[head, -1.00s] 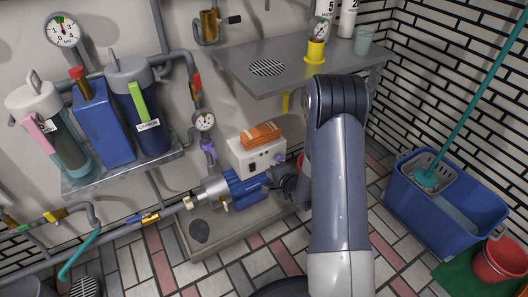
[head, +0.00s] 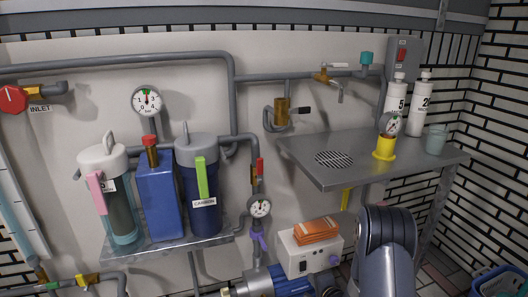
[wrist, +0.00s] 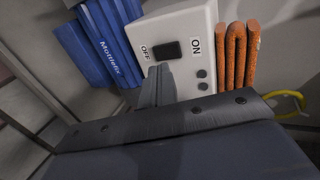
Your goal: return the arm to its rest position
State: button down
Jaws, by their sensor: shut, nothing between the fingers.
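My arm (head: 388,255) rises at the lower right of the head view, its rounded grey joint in front of the wall below the shelf. My gripper is hidden there behind the arm. In the wrist view my gripper (wrist: 158,82) is shut and empty, its grey fingers together in front of the white switch box (wrist: 185,55). I cannot tell whether the fingertips touch the box. The box has a dark rocker switch (wrist: 167,48) between the OFF and ON marks. It also shows in the head view (head: 290,262), left of my arm.
A blue ribbed motor (wrist: 112,35) is left of the box; a folded orange cloth (head: 316,231) lies on top of it. The metal shelf (head: 300,165) overhangs nearby, holding a yellow-based gauge (head: 384,149) and bottles. Filter canisters (head: 203,180) stand at left.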

jog(key=shift+p+v, duration=0.5)
jog(key=shift+v, duration=0.7)
jog(key=shift+f, duration=0.2)
